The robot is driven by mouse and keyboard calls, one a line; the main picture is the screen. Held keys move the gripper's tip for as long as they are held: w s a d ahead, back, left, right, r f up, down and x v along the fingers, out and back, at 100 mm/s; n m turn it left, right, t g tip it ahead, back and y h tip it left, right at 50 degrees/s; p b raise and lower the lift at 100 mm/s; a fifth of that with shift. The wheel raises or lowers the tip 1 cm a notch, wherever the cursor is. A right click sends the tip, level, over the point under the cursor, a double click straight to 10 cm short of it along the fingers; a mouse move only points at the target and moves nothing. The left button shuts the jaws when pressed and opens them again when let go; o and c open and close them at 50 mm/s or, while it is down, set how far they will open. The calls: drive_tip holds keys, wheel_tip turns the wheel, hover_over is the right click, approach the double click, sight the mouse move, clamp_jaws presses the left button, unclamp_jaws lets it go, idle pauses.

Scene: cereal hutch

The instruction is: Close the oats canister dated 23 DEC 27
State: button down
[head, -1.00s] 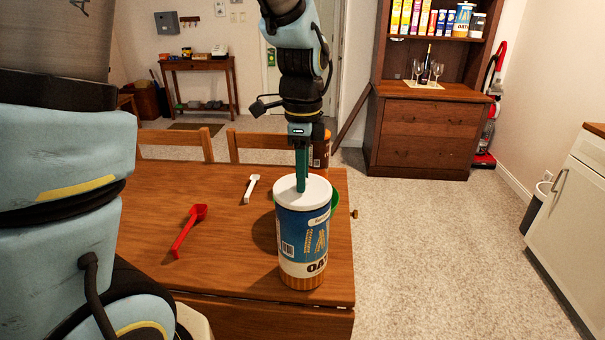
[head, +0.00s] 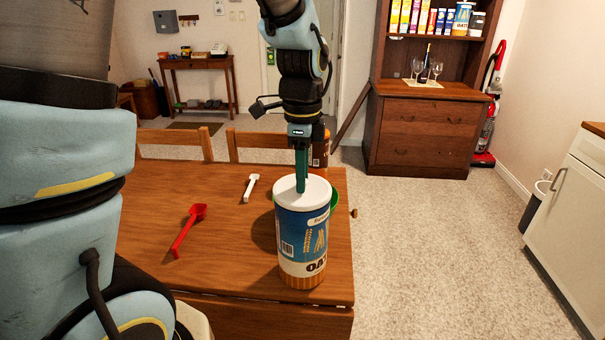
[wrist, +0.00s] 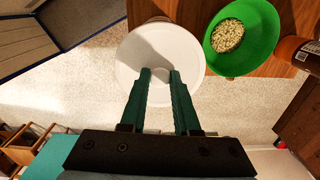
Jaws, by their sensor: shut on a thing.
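The oats canister (head: 302,235), blue and white with an orange base, stands upright near the table's right front edge. Its date is not readable in these views. A round white lid (head: 316,194) sits on top of the canister; whether it is fully seated, I cannot tell. My gripper (head: 301,188) points straight down at the middle of the lid, with its green fingers shut on the lid's raised centre. In the wrist view, my gripper (wrist: 160,73) has its fingertips at the middle of the lid (wrist: 185,45), which hides the canister's mouth.
A green bowl (wrist: 258,22) of oats is close beside the canister, mostly hidden behind it in the head view. A brown container (head: 320,150) stands behind. A red scoop (head: 188,230) and a white scoop (head: 251,187) lie to the left. The table (head: 225,265) is clear at front left.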

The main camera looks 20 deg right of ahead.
drive_tip(key=shift+f, duration=0.45)
idle(1.7)
drive_tip(key=shift+c, duration=1.2)
unclamp_jaws()
drive_tip(key=shift+r, duration=0.15)
drive_tip(key=shift+r+p, duration=2.75)
drive_tip(key=shift+r, duration=0.15)
drive_tip(key=shift+c, duration=0.2)
clamp_jaws()
